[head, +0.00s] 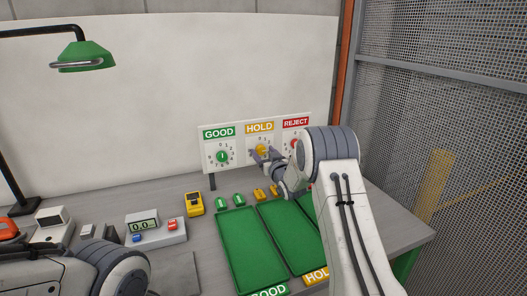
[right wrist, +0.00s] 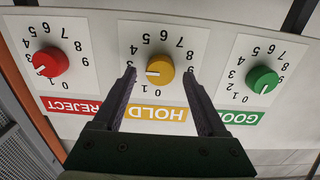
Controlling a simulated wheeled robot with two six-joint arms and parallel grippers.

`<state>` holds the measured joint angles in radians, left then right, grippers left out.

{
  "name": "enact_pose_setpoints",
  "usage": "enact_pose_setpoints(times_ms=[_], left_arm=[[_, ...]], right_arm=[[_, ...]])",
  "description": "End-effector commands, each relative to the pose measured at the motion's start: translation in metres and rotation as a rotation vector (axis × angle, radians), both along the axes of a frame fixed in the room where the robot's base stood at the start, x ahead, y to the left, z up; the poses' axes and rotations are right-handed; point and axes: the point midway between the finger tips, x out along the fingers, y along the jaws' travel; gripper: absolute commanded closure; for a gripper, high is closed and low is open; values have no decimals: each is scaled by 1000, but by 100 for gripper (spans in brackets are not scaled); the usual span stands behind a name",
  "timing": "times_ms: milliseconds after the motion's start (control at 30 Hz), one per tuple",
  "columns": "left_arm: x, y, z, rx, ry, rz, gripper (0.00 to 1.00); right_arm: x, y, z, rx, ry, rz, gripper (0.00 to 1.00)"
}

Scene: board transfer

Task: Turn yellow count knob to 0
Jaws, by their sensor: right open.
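The yellow count knob (head: 261,149) is the middle dial on the upright white board, above the HOLD label in the upside-down right wrist view. There the yellow knob (right wrist: 160,70) has its white pointer mark turned to the picture's left, around 2 or 3; the exact digit is partly hidden by a finger. The 0 shows below the knob. My right gripper (head: 261,155) is at the board in front of this dial. In the right wrist view its open fingers (right wrist: 160,76) stand on either side of the knob, with visible gaps. My left gripper is out of view.
A red knob (right wrist: 50,62) and a green knob (right wrist: 262,79) flank the yellow one on the same board (head: 205,168). Below are green trays (head: 250,245), small yellow and green pieces, a yellow meter (head: 194,204) and a counter box (head: 155,235). A mesh fence (head: 450,110) stands right.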

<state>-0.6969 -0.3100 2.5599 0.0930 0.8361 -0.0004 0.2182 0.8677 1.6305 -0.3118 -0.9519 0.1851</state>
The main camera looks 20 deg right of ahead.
Motion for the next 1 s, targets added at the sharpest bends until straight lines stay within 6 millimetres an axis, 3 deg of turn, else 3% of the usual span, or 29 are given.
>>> enact_pose_setpoints(times_ms=[300,333,500,533,767,1000], left_arm=[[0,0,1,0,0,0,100],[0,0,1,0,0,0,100],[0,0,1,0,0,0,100],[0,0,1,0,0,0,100],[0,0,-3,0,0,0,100],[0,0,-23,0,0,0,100]], right_arm=[[3,0,-1,1,1,0,25],[3,0,-1,1,1,0,29],[3,0,0,0,1,0,94],[3,0,0,0,1,0,100],[3,0,-1,-13,0,0,100],[3,1,-4,-106,-6,1,100]])
